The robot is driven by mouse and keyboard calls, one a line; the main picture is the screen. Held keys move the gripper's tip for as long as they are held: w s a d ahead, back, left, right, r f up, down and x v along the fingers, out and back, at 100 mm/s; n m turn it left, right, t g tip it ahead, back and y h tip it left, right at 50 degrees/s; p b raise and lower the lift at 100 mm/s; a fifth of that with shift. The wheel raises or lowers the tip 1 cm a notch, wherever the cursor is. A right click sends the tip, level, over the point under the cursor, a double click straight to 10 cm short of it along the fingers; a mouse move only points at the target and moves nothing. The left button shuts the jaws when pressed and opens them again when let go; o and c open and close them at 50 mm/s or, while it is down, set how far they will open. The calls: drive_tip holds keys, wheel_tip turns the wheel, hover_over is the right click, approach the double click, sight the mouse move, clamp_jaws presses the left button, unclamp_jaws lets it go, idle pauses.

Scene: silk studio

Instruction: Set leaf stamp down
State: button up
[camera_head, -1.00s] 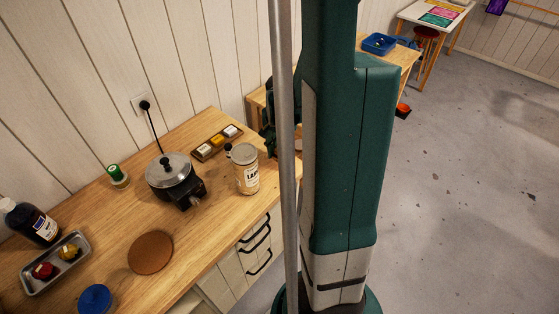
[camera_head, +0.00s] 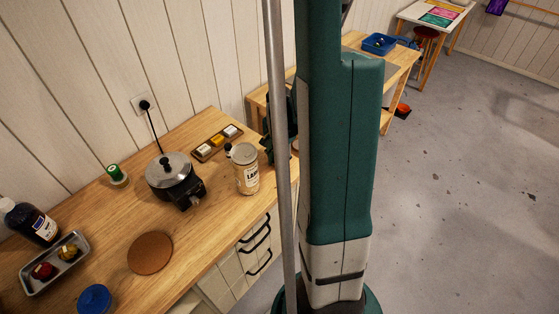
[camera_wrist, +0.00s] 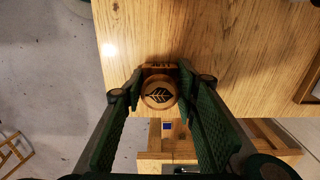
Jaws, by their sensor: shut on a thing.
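The leaf stamp (camera_wrist: 158,94) is a round wooden piece with a black leaf on its face. It shows in the middle of the wrist view, between the fingertips. My gripper (camera_wrist: 159,82) is shut on it, one green finger on each side. A light wooden tabletop (camera_wrist: 225,35) lies beyond it in that view; I cannot tell whether the stamp touches the wood. In the head view the stamp cannot be made out, and my gripper is mostly hidden behind my own green body and a grey pole.
A wooden frame edge (camera_wrist: 308,85) stands at the right of the wrist view. In the head view, the near bench (camera_head: 205,235) holds a pot (camera_head: 170,172), a labelled jar (camera_head: 245,170) and a metal tray (camera_head: 38,282). A blue tray (camera_head: 379,44) sits on the far table.

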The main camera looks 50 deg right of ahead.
sight(279, 158)
drive_tip(key=shift+f, duration=0.15)
drive_tip(key=o, duration=0.9)
drive_tip(key=shift+r, duration=0.25)
drive_tip(key=shift+r+p, duration=0.4)
drive_tip(key=shift+r, duration=5.55)
